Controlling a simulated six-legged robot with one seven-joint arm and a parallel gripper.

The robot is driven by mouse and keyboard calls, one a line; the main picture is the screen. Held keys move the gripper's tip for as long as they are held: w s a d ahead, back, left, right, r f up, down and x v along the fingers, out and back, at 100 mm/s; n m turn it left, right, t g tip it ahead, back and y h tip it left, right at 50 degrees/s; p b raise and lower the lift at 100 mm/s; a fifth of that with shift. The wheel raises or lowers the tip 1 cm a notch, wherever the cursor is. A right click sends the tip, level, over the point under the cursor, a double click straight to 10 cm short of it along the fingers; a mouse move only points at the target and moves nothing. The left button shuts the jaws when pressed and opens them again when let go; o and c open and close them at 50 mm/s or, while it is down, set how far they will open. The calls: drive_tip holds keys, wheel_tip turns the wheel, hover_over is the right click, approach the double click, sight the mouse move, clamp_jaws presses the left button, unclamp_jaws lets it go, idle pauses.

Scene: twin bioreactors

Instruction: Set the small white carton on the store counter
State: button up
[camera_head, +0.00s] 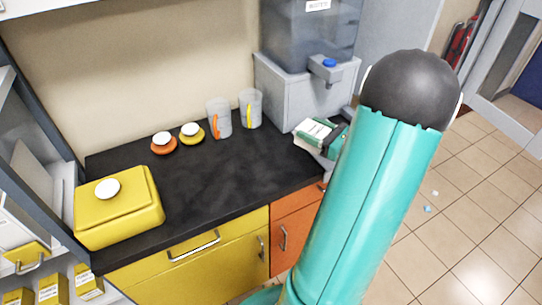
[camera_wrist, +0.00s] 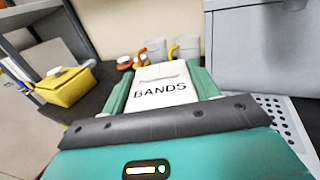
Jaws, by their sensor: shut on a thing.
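The small white carton (camera_wrist: 160,92), printed "BANDS", is held between the two fingers of my gripper (camera_wrist: 162,84) in the wrist view. In the head view the white carton (camera_head: 313,130) shows beside my teal arm, with my gripper (camera_head: 328,138) partly hidden behind the arm. The carton is near the right front end of the black counter (camera_head: 220,165), in front of the grey dispenser. I cannot tell whether it touches the counter.
A yellow box (camera_head: 120,215) with a white knob stands at the counter's left. Orange (camera_head: 163,147) and yellow (camera_head: 191,137) lidded pots and two clear jugs (camera_head: 218,120) stand along the back. The grey water dispenser (camera_head: 290,90) fills the back right. The counter's middle is clear.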

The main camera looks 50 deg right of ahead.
drive_tip(key=w+a+f, duration=0.1)
drive_tip(key=w+f, duration=0.1)
drive_tip(key=w, duration=0.1)
drive_tip(key=w+a+f, duration=0.2)
drive_tip(key=w+f, duration=0.1)
drive_tip(key=w+a+f, duration=0.1)
drive_tip(key=w+f, duration=0.2)
drive_tip(key=shift+w+a+f, duration=0.1)
drive_tip(key=shift+w+a, duration=0.15)
drive_tip(key=shift+a, duration=0.05)
drive_tip(key=f, duration=0.1)
drive_tip(key=w+f, duration=0.1)
drive_tip(key=f, duration=0.1)
drive_tip(key=shift+a, duration=0.15)
drive_tip(key=shift+f, duration=0.5)
drive_tip(key=shift+s, duration=0.1)
drive_tip(key=o, duration=1)
drive_tip(key=shift+f, duration=0.15)
